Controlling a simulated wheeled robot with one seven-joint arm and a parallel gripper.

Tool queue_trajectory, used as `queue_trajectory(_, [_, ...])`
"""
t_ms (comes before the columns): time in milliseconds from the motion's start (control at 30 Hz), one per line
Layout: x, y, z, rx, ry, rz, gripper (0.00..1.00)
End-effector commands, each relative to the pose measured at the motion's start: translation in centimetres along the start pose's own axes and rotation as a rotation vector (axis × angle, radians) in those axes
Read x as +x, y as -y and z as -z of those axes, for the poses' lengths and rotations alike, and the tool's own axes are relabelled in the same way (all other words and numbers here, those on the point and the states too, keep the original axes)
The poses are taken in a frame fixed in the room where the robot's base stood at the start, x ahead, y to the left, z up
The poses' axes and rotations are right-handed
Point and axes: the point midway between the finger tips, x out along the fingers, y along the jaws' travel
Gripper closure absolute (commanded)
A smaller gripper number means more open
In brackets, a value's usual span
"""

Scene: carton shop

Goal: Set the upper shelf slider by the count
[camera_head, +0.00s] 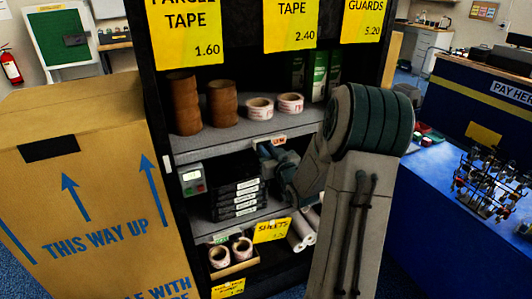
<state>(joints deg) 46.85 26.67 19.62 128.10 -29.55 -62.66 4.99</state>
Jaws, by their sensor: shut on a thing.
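The upper shelf (222,143) has a grey front edge with a small white-and-red tag (279,139) on it, which looks like the slider. My gripper (264,147) is at this edge, just below and left of the tag. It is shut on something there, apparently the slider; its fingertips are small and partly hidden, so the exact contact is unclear. On the upper shelf stand two brown tape stacks (185,103), two white-and-red rolls (260,108) and several green boxes (318,77). My forearm covers the shelf's right end.
The lower shelf (199,230) holds a grey device (192,179) and a stack of black boxes (237,196); a green tag (220,238) is on its edge. A big carton (90,180) stands close on the left. A blue counter (455,205) is on the right.

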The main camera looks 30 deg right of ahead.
Motion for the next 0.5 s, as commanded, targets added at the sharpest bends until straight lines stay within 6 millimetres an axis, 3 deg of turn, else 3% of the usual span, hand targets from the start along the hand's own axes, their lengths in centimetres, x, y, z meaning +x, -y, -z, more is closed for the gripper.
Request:
queue_trajectory(67, [0.02,0.46,-0.12,0.001,0.004,0.009,1.0])
queue_trajectory(100, [0.02,0.48,-0.13,0.001,0.004,0.009,0.71])
queue_trajectory(167, [0.02,0.46,-0.12,0.001,0.004,0.009,0.59])
queue_trajectory(500, [-0.36,0.1,-0.09,0.0,0.002,0.003,0.59])
